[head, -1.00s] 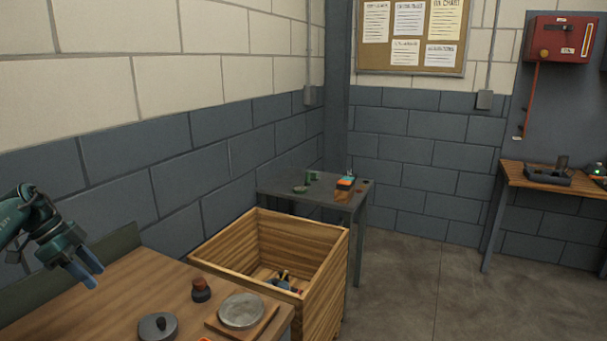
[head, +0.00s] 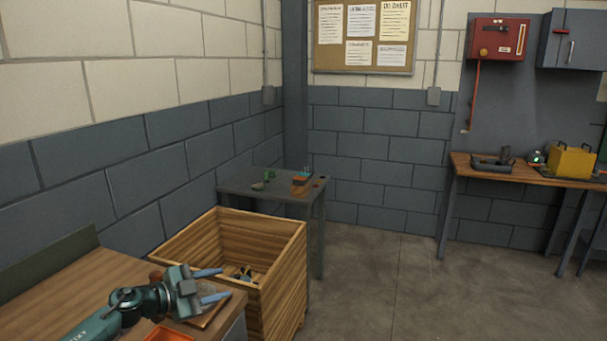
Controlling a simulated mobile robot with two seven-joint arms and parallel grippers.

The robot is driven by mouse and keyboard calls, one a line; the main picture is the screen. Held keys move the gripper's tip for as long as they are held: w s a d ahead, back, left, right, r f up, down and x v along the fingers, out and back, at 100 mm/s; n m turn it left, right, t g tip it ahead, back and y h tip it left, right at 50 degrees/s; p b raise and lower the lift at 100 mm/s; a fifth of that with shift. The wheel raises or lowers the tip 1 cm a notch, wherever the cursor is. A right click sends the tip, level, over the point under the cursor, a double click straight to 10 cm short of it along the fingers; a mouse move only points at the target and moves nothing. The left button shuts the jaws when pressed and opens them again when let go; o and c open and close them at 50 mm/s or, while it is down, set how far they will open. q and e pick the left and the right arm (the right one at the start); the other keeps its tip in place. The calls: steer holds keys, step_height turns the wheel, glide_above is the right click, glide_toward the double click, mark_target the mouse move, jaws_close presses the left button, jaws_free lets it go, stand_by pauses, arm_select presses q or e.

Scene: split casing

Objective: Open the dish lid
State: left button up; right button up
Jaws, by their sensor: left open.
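My left gripper (head: 225,283) is over the right end of the wooden bench at the lower left of the head view. Its two blue fingers are spread apart and point right, with nothing seen between them but the surface behind. A pale round dish (head: 209,287) on a small wooden board (head: 217,311) is mostly hidden behind the fingers. I cannot tell whether the fingers touch the dish, or make out its lid. My right gripper is not in view.
An orange tray (head: 168,335) shows at the bottom edge, on the wooden bench (head: 65,295). A brown knobbed object (head: 155,275) is partly behind my gripper. An open wooden crate (head: 283,270) stands just beyond the bench, with a grey table (head: 235,184) behind it. The floor to the right is clear.

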arm_select(q)
steer(key=s+d+n+t+y, duration=0.2)
steer(key=s+d+n+t, duration=0.1)
steer(key=d+n+t, duration=0.15)
steer(key=s+a+f+n+g+y, duration=0.1)
steer(key=s+f+n+g+y, duration=0.25)
steer(key=s, duration=0.85)
steer(key=s+a+f+n+g+y, duration=0.1)
steer(key=s+f+n+g+y, duration=0.2)
steer(key=s, duration=1)
steer(key=s+f+n+g+y, duration=0.2)
steer(key=s+f+n+g, duration=0.25)
steer(key=s, duration=0.75)
steer(key=w+d+f+t+h, duration=0.1)
steer(key=w+d+f+t, duration=0.1)
steer(key=f, duration=0.2)
steer(key=w+d+f+m+t+h, duration=0.1)
steer(key=w+d+f+t, duration=0.2)
steer(key=f, duration=0.2)
steer(key=shift+s+f+t+h, duration=0.1)
steer(key=shift+s+t+h, duration=0.05)
steer(key=shift+t+h, duration=0.1)
